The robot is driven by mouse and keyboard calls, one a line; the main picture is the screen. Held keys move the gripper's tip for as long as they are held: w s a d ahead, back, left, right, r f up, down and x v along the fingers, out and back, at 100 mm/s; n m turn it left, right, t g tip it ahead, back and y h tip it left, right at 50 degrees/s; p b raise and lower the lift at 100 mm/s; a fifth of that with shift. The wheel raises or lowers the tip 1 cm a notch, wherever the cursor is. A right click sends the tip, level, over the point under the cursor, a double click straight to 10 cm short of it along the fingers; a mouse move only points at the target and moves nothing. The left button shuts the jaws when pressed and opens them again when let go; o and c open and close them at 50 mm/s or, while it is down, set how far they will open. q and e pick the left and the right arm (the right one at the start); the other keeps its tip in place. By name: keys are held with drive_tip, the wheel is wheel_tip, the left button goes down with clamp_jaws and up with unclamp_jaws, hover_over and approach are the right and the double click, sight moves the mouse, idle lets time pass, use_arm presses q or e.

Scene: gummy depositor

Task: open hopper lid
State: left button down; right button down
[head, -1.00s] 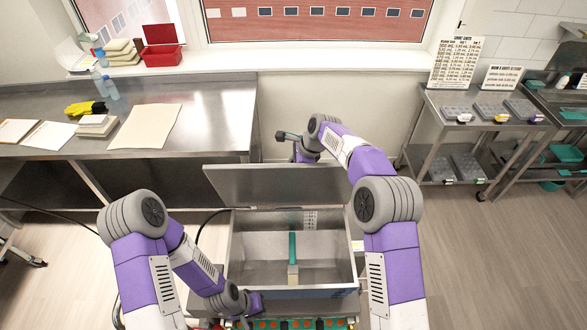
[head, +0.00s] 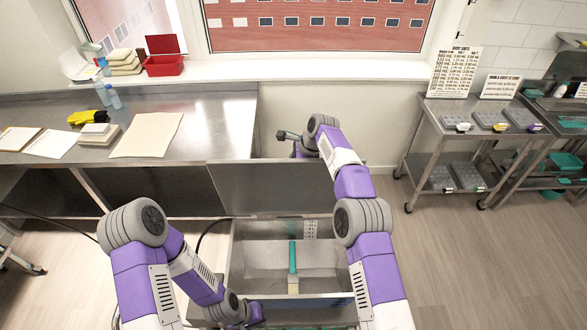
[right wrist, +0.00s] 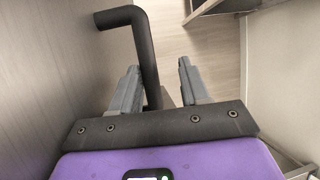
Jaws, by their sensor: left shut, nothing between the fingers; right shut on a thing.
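The hopper lid (head: 270,188) is a grey metal panel, raised and standing steeply at the back of the open hopper (head: 237,262) in the head view. In the right wrist view my right gripper (right wrist: 158,88) is shut on a black bent bar handle (right wrist: 146,50), which runs down between the fingers. My left gripper (head: 252,314) is low at the hopper's front left, shut and empty, its fingertips hard to make out.
A tool with a teal handle (head: 293,258) stands inside the hopper. A steel table (head: 215,115) with papers and bottles is at the back left. A steel cart (head: 425,135) with moulds stands at the right. The floor between hopper and cart is clear.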

drive_tip(key=shift+w+d+f, duration=0.15)
drive_tip(key=shift+f, duration=0.2)
drive_tip(key=shift+w+d+f, duration=0.15)
drive_tip(key=shift+f, duration=0.2)
drive_tip(key=c, duration=1)
unclamp_jaws()
drive_tip(key=shift+c, duration=0.2)
use_arm(q)
drive_tip(key=shift+w+f, duration=0.15)
drive_tip(key=shift+w, duration=0.2)
use_arm(e)
drive_tip(key=shift+w+a+f, duration=0.1)
drive_tip(key=shift+w+f, duration=0.15)
drive_tip(key=shift+w, duration=0.15)
drive_tip(key=shift+r, duration=0.1)
